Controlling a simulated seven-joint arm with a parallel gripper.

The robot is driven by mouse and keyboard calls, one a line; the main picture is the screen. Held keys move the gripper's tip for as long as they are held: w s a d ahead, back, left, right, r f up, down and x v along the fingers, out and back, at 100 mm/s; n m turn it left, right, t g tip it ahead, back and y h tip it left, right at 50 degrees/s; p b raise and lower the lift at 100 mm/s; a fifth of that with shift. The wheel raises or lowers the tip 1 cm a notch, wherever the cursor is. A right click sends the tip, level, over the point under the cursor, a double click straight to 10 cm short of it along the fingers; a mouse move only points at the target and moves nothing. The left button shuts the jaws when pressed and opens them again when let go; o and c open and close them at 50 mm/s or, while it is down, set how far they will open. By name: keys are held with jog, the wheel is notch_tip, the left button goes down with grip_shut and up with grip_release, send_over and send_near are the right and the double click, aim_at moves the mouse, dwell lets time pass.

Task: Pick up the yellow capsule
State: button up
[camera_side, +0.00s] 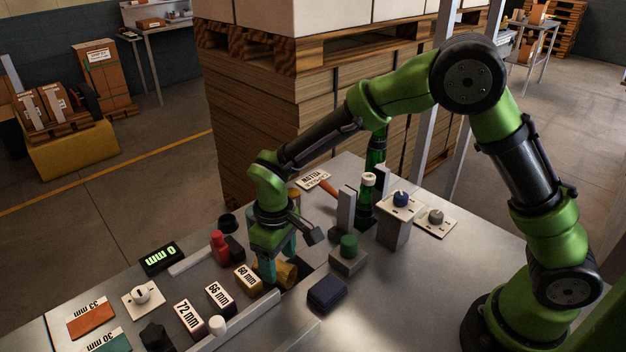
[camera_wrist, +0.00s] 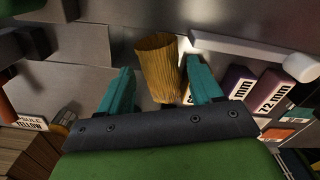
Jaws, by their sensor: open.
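The yellow capsule (camera_wrist: 158,62) is a ribbed gold foil sleeve, seen in the wrist view between and just beyond my gripper's two teal fingers (camera_wrist: 162,82). The fingers are apart, with a visible gap on the left side; the right finger is close to the capsule, and I cannot tell if it touches. In the side view the capsule (camera_side: 288,272) shows low at the table beside my gripper (camera_side: 277,262), partly hidden by a finger. My gripper points down and is open.
Blocks marked 60 mm (camera_side: 247,279), 66 mm (camera_side: 220,298) and 72 mm (camera_side: 189,317) stand in a row to the left. A red bottle-shaped piece (camera_side: 219,244) stands behind them. A green knob (camera_side: 348,246) and dark blue box (camera_side: 327,293) are to the right. Green bottles (camera_side: 366,197) stand behind.

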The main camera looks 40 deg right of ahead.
jog(key=shift+f, duration=1.4)
jog(key=c, duration=0.9)
jog(key=shift+r, duration=0.15)
jog(key=shift+r, duration=0.25)
jog(key=r, duration=0.3)
jog(key=shift+s+d, duration=0.2)
jog(key=shift+s, duration=0.15)
jog(key=s+d, duration=0.2)
jog(key=s, duration=0.2)
jog(key=s+d, duration=0.2)
jog(key=s, duration=0.3)
jog(key=s+d+r, duration=0.1)
jog(key=s+d, duration=0.1)
jog(key=s, duration=0.2)
jog(key=shift+s+d+r, duration=0.1)
jog(key=shift+s+d, duration=0.15)
jog(key=shift+s, duration=0.15)
jog(key=shift+d, duration=0.1)
